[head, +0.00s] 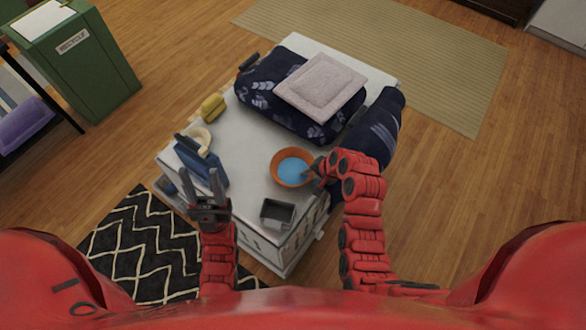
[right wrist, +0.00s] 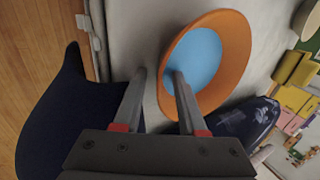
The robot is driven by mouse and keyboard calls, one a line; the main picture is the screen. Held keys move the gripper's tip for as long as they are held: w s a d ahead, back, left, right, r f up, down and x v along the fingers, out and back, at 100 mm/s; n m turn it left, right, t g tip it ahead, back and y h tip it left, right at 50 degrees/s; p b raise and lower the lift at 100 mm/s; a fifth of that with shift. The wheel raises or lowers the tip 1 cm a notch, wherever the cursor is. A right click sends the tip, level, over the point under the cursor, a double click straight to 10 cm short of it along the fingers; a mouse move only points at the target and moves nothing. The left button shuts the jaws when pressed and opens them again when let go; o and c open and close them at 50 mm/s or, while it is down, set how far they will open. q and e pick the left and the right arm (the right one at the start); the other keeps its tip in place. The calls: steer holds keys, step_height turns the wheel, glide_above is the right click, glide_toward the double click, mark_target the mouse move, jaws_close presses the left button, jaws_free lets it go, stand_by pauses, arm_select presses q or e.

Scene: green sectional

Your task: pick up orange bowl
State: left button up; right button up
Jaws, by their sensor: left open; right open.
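The orange bowl (head: 277,177) with a blue inside stands upright on the white table (head: 245,180), near its right front side. It fills the upper middle of the right wrist view (right wrist: 238,50). My right gripper (head: 314,171) is open at the bowl's right side. In the right wrist view its fingertips (right wrist: 159,75) straddle the near rim: one finger overlaps the blue inside, the other is outside. I cannot tell whether they touch the bowl. My left gripper (head: 201,178) is open and empty, fingers pointing up the picture, near the table's left front edge.
A small grey square container (head: 277,212) stands just below the bowl. A blue object (head: 203,163) and a yellow item (head: 213,107) are at the left. Dark patterned fabric (head: 268,92) with a pale folded cloth (head: 321,85) is behind; more dark fabric (head: 372,130) lies at right.

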steer(key=shift+f, duration=0.2)
steer(key=shift+w, duration=0.1)
jaws_close()
stand_by(1.2)
